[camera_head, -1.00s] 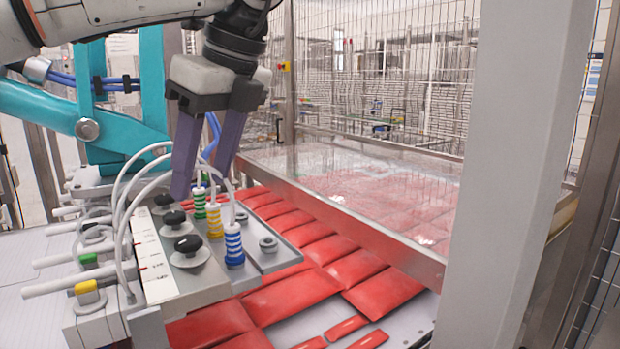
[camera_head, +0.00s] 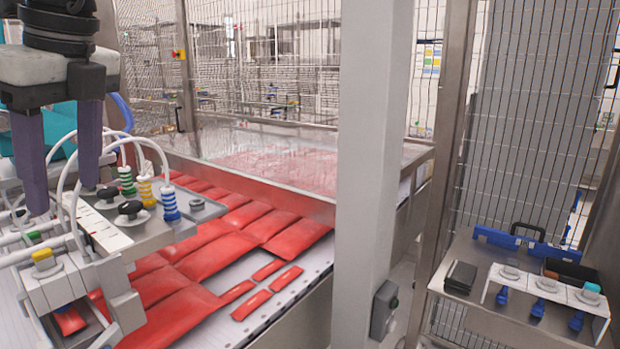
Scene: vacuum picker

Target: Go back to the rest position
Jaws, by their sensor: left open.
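My left gripper (camera_head: 61,160) is at the upper left, its two purple fingers pointing down and spread apart with nothing between them. It hangs in front of the vacuum picker (camera_head: 110,230), a grey metal plate with white hoses. The picker carries black suction cups and green, yellow and blue striped bellows cups (camera_head: 171,204). The picker stands at the edge of the conveyor. The fingers overlap the picker's hoses in the picture, and I cannot tell whether they touch. My right gripper is not in view.
Red packets (camera_head: 218,256) cover the conveyor beside the picker. A grey post (camera_head: 368,150) stands at centre. A small side table (camera_head: 450,309) at lower right holds a white rack (camera_head: 547,285) with blue-stemmed cups and a dark wallet-like block (camera_head: 461,276). Wire mesh fencing surrounds the area.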

